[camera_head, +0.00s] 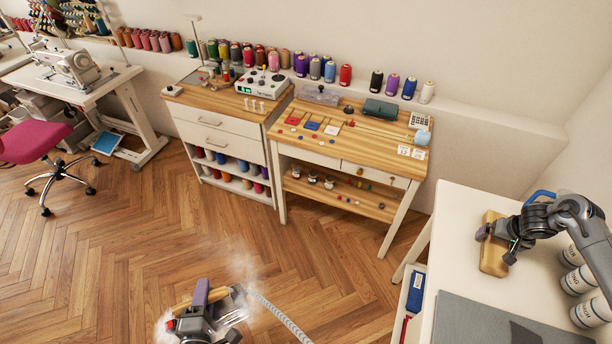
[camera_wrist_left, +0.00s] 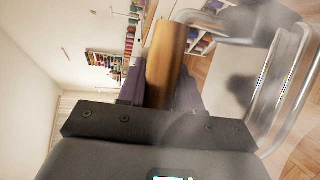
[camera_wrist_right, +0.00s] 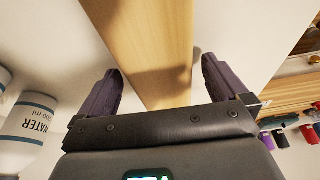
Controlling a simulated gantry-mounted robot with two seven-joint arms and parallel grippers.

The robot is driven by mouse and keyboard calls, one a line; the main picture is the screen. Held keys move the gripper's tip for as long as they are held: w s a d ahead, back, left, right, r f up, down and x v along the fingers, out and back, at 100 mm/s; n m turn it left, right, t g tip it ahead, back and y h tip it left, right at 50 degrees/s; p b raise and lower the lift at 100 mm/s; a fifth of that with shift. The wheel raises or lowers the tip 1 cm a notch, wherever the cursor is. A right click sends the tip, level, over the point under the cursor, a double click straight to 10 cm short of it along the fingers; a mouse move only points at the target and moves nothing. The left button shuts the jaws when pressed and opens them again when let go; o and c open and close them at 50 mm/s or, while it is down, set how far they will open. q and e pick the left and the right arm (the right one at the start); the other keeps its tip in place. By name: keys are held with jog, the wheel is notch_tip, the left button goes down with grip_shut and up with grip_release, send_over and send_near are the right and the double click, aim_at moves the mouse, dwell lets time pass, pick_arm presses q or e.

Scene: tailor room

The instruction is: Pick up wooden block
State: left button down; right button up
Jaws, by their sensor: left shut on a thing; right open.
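The wooden block (camera_head: 493,259) is long and light brown and lies on the white table at the right. My right gripper (camera_head: 496,244) is open at the block. In the right wrist view the block (camera_wrist_right: 150,40) runs between its two purple fingers, with a visible gap on the right side. My left gripper (camera_head: 203,302) is low at the bottom of the head view, shut on a brown wooden handle (camera_wrist_left: 167,62). The handle belongs to a tool with a grey hose, wrapped in white vapour. The tool's lower part is hidden.
A grey mat (camera_head: 480,322) covers the table's front part. A wooden worktable (camera_head: 335,155) stands behind.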

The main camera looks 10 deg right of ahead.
jog(key=shift+d+f, duration=0.1)
jog(key=shift+f, duration=0.1)
jog(key=c, duration=1.4)
jog(key=shift+r, duration=0.1)
